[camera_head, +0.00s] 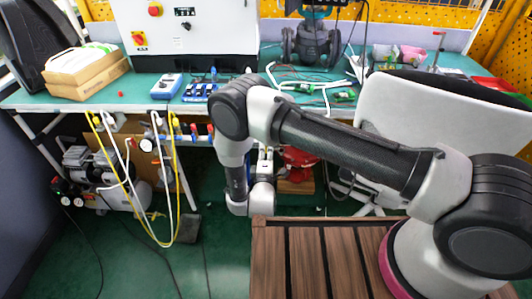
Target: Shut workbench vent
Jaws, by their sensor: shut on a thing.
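A row of small valves with red and blue parts (200,131) runs along a rail under the front edge of the workbench (120,101). The rail passes behind my arm. My gripper (265,158) is at the end of my wrist, below the bench edge and just right of my forearm, pointing away from the camera toward the rail. It is small and partly hidden by my wrist. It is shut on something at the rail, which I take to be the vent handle. The handle's angle cannot be made out.
Yellow and white hoses (173,215) hang from the rail at left, near a compressor (125,185) on the floor. A white chair back (405,125) stands at right, behind my arm. A red object (300,158) lies under the bench. The green floor between is partly clear.

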